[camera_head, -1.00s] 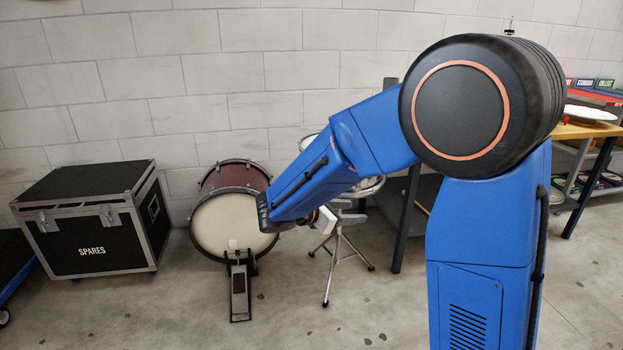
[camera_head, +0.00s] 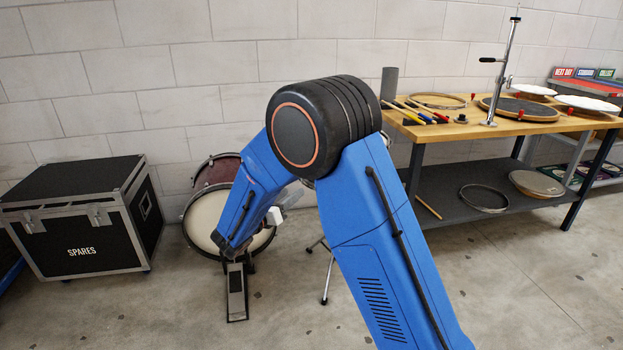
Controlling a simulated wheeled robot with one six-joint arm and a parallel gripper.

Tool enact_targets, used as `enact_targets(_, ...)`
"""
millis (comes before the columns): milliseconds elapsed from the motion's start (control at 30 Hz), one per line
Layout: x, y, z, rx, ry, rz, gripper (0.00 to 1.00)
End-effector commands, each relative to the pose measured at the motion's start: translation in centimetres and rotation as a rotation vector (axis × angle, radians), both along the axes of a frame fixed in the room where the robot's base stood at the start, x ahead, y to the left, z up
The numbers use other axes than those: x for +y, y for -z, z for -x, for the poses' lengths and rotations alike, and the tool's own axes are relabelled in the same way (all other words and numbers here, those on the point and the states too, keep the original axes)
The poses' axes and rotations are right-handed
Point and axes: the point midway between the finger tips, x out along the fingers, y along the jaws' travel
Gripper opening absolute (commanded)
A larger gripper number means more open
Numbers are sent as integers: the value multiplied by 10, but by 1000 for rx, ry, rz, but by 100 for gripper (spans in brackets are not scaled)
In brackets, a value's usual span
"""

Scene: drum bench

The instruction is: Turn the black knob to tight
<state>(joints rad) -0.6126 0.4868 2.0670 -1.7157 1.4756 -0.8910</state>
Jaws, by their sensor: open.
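I cannot tell the black knob for certain. A small black round piece (camera_head: 461,119) sits on the wooden bench top. A chrome upright stand (camera_head: 501,70) rises from the bench, with a black-tipped side handle (camera_head: 488,60) near its upper part. My blue arm reaches down to the left, in front of the bass drum.
The bench (camera_head: 545,127) also holds tools, drum hoops and drumheads, with a dark lower shelf. A bass drum (camera_head: 207,218) with a pedal (camera_head: 236,290) stands behind my forearm. A black SPARES case (camera_head: 80,225) stands at left. The floor at lower right is clear.

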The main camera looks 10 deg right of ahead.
Motion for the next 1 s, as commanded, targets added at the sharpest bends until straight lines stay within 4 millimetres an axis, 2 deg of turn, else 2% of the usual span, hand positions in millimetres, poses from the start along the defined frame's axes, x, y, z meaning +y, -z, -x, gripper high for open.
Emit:
enact_targets(100, -17, 0, -16, 0, 3, 0, 46)
enact_targets(600, -78, 0, -77, -1, 2, -2, 46)
enact_targets(800, -93, 0, -93, -1, 1, -2, 46)
enact_targets(1000, -99, 0, -98, 0, 0, -1, 46)
